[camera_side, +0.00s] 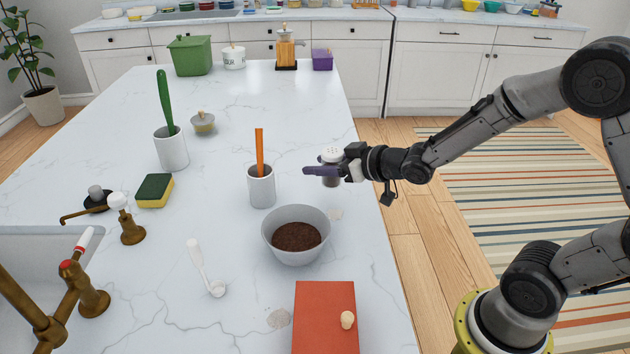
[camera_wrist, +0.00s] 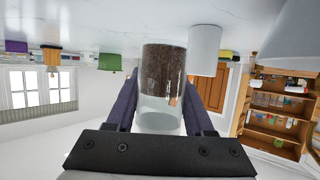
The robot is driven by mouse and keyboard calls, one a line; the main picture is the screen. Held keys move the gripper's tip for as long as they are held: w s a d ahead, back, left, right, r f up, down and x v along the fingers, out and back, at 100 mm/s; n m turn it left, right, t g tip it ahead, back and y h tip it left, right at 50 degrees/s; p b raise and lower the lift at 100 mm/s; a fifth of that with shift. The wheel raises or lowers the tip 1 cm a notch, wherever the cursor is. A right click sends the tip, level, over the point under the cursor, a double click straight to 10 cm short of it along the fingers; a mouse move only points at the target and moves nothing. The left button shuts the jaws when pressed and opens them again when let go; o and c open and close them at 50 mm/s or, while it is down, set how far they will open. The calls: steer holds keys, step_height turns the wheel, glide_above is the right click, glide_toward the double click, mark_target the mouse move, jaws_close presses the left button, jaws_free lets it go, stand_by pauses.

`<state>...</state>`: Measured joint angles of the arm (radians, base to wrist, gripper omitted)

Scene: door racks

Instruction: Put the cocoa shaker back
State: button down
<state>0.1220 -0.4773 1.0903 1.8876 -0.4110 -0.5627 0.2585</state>
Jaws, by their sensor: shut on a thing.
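The cocoa shaker (camera_side: 331,155) is a clear cylinder with a white perforated lid and dark brown powder inside. My gripper (camera_side: 328,171) is shut on it at the counter's right side, and the shaker is upright. In the wrist view, which is upside down, the shaker (camera_wrist: 163,80) sits between the two purple fingers. I cannot tell whether its base touches the counter. The grey bowl (camera_side: 296,255) with brown powder stands nearer the camera.
A white cup (camera_side: 262,188) with an orange-handled tool stands left of my gripper. The counter behind the shaker is clear up to the grinder (camera_side: 286,50).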

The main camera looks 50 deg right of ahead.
steer(key=shift+w+f, duration=0.85)
steer(key=shift+f, duration=0.15)
steer(key=shift+w+f, duration=0.15)
steer(key=shift+f, duration=1.55)
steer(key=shift+f, duration=0.1)
steer(key=shift+c, duration=1.4)
jaws_free()
